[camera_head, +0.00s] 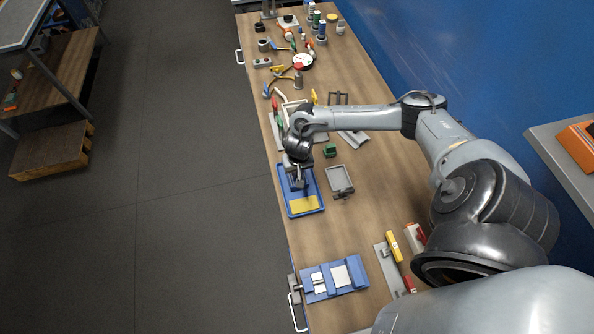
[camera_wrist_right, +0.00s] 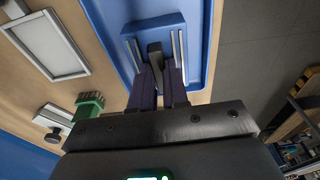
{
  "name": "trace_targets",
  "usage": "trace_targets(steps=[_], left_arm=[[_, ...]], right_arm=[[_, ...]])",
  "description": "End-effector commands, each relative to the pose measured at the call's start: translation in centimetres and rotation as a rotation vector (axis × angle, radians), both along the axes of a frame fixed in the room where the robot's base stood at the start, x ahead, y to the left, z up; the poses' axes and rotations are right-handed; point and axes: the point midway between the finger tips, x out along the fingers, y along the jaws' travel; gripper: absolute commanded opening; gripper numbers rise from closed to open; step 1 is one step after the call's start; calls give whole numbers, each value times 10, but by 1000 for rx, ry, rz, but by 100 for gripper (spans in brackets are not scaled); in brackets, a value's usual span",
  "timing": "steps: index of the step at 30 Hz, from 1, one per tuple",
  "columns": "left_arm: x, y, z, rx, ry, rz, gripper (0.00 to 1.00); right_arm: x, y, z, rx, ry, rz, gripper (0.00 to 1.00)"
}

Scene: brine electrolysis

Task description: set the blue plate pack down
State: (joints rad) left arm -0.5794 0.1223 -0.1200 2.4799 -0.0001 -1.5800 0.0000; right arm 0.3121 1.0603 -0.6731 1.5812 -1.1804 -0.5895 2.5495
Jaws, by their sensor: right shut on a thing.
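The blue plate pack (camera_wrist_right: 147,29) is a blue block with pale metal strips at its sides and a grey handle (camera_wrist_right: 155,62) in the middle. My right gripper (camera_wrist_right: 160,88) is shut on this handle in the right wrist view. In the head view my right gripper (camera_head: 299,184) is over the far part of a blue tray (camera_head: 289,202), and the arm mostly hides the pack. The tray also shows under the pack in the wrist view (camera_wrist_right: 108,38). I cannot tell whether the pack touches the tray floor. My left gripper is not in view.
A yellow pad (camera_head: 305,204) lies in the tray's near end. A grey framed tray (camera_head: 339,179) and a small green item (camera_head: 329,151) are to the right. A blue fixture (camera_head: 348,276) stands at the near edge. Bare wood lies between it and the blue tray.

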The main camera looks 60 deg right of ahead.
Motion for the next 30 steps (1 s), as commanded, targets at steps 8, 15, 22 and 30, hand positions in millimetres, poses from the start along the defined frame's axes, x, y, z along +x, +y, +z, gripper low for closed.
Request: trace_targets(steps=[8,15,22,30], left_arm=[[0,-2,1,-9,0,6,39],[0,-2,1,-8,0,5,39],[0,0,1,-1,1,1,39],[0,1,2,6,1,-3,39]], right_arm=[[0,0,0,0,0,0,0],[0,0,-3,0,0,1,34],[0,0,-3,0,0,1,40],[0,0,9,0,-1,2,40]])
